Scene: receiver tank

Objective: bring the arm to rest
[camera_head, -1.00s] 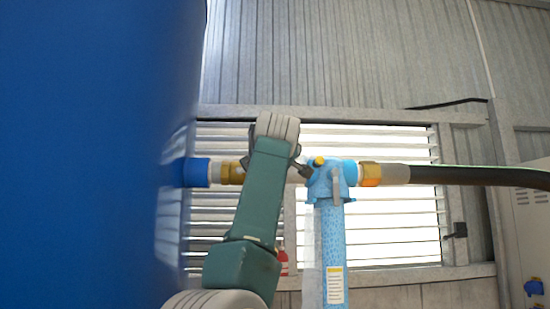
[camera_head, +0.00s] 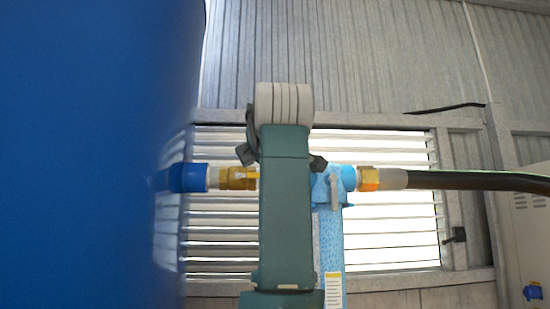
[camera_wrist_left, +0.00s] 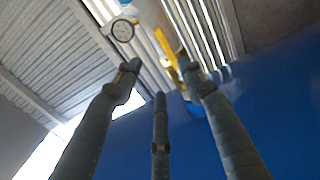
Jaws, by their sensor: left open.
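My left arm stands upright in the head view, in front of the pipe line. My left gripper (camera_head: 282,158) is mostly hidden behind its own wrist, with dark fingertips showing on both sides. In the left wrist view the gripper (camera_wrist_left: 160,75) has its three fingers spread, with nothing between them. The big blue tank (camera_head: 80,150) fills the left of the head view and also shows in the wrist view (camera_wrist_left: 270,110). My right gripper is not in view.
A brass fitting (camera_head: 238,178) and a light blue filter housing (camera_head: 331,225) flank my arm. A black hose (camera_head: 470,180) runs right. The wrist view shows a round gauge (camera_wrist_left: 123,30) and a yellow part (camera_wrist_left: 166,46) beyond the fingers. A louvred window (camera_head: 390,220) is behind.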

